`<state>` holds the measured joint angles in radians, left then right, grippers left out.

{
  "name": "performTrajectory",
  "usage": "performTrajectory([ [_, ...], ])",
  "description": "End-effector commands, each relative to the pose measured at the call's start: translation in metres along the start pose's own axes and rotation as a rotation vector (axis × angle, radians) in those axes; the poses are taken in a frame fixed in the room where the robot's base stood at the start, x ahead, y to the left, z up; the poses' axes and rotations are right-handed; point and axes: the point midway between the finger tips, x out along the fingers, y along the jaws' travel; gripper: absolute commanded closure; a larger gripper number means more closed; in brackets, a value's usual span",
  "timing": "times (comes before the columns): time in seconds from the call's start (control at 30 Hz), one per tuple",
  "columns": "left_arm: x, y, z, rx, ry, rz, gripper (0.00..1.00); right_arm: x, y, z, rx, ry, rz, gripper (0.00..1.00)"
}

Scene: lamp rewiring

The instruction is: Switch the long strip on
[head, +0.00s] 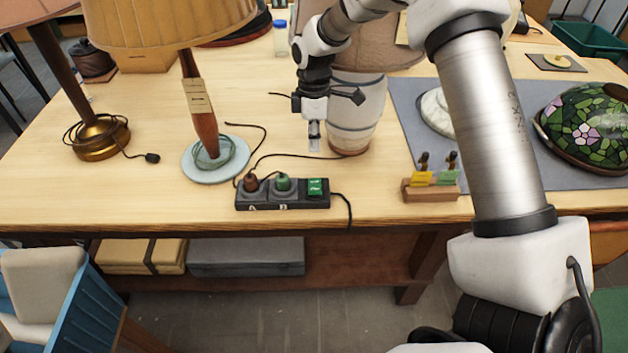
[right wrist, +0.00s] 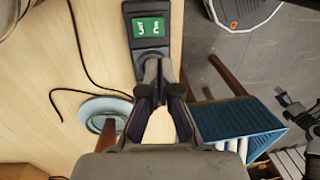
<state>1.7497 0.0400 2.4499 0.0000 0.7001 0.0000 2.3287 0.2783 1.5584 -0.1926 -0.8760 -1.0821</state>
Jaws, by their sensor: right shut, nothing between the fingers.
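A dark power strip (head: 262,203), the only one I see, lies near the table's front edge. In the right wrist view the fingertips (right wrist: 159,68) overlap the strip's end, near the green switch (right wrist: 149,27).
A lamp on a pale round base (head: 195,168) stands behind the strip's left end. A white-banded lamp (head: 356,110) stands behind my gripper. A small wooden block with yellow and green tags (head: 430,193) sits right. Black cords run around the strip.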

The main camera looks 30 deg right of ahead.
Motion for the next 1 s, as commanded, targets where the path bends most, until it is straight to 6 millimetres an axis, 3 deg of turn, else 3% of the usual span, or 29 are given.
performTrajectory([
  [0.4,-0.03,0.0,0.0,0.0,0.0,0.0,0.35,0.086,-0.002,0.001,0.0,-0.003,-0.004,1.0],
  [0.6,-0.042,0.0,0.0,0.0,0.0,0.0,0.35,0.116,-0.001,0.0,0.001,-0.001,-0.001,1.0],
  [1.0,-0.042,0.0,0.0,0.0,0.0,0.0,0.35,0.125,0.0,0.0,0.0,0.0,0.0,1.0],
])
